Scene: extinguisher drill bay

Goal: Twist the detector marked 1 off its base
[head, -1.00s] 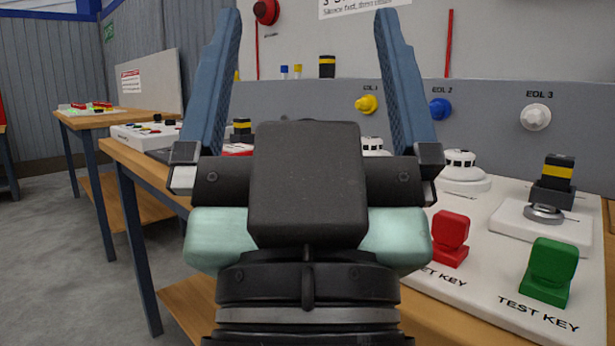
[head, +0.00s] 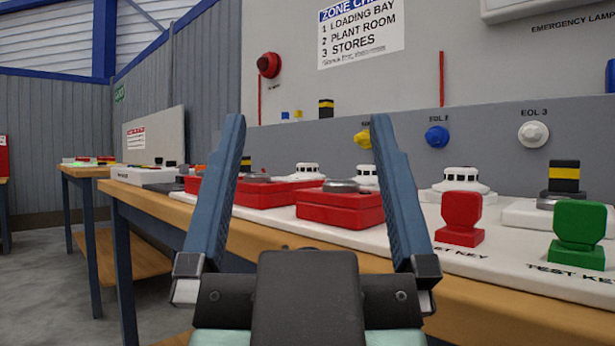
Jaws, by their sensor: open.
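Three white dome detectors with dark slots stand on white bases on the bench: a left one (head: 303,171), a middle one (head: 367,175) and a right one (head: 460,180). No number can be read on any of them, so I cannot tell which is marked 1. My gripper (head: 308,122) is open and empty, fingers pointing up and away, in front of the bench. The left and middle detectors appear between its fingers in the picture, beyond it; the right finger partly covers the middle one. The right detector is to the right of the fingers.
Red boxes with grey discs (head: 340,205) stand nearer than the detectors. A red test key (head: 460,218) and a green test key (head: 578,232) stand at the right. Yellow, blue (head: 437,137) and white (head: 533,134) knobs are on the back panel. A second bench (head: 85,172) is at left.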

